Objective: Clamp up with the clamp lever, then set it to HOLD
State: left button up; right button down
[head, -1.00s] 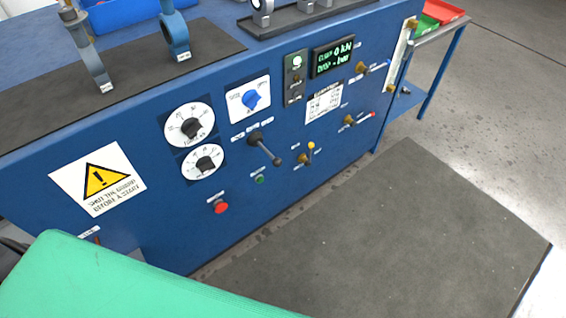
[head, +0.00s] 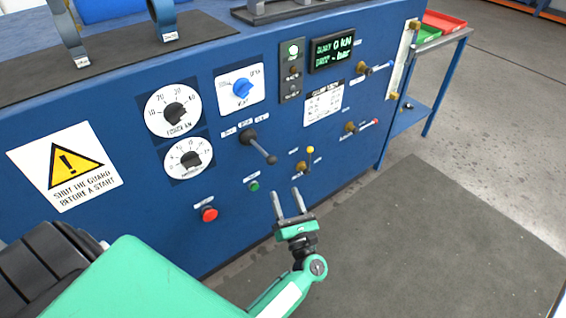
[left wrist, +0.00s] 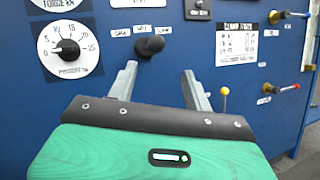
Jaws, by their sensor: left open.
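The clamp lever (head: 261,149) is a dark lever with a round knob on the blue panel, under several small white labels. Its arm points down and to the right in the head view. In the left wrist view the lever's dark knob (left wrist: 152,45) shows beyond and between the fingers. My left gripper (head: 287,196) is open and empty, in front of the panel, below and to the right of the lever and apart from it. It also shows in the left wrist view (left wrist: 160,85). The label words are too small to read surely. My right gripper is not in view.
Two white dials (head: 172,110) sit left of the lever. A blue knob (head: 242,88) is above it. A red button (head: 209,214), a green button (head: 253,186) and a yellow-tipped valve (head: 304,165) are close by. A lit display (head: 332,54) reads 0 kN. The floor in front is clear.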

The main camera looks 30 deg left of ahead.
aim_at(271, 158)
pick_arm(q)
jog(key=shift+n+g, duration=0.3)
jog(key=shift+n, duration=0.3)
jog(key=x, duration=0.4)
jog(key=p+x, duration=0.1)
jog(key=x, duration=0.3)
jog(key=r+p+x, duration=0.1)
jog(key=x, duration=0.3)
jog(key=shift+a+r, duration=0.15)
jog(key=shift+a, duration=0.15)
jog(key=shift+w+a+r+p, duration=0.15)
jog(key=shift+w+a+p, duration=0.15)
jog(key=shift+a, duration=0.15)
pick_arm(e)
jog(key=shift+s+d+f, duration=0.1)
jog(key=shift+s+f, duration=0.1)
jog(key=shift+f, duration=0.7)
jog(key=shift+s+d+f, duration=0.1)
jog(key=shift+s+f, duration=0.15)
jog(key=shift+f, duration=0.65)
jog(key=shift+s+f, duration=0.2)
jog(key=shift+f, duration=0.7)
pick_arm(q)
grip_shut()
jog(key=shift+y, duration=0.3)
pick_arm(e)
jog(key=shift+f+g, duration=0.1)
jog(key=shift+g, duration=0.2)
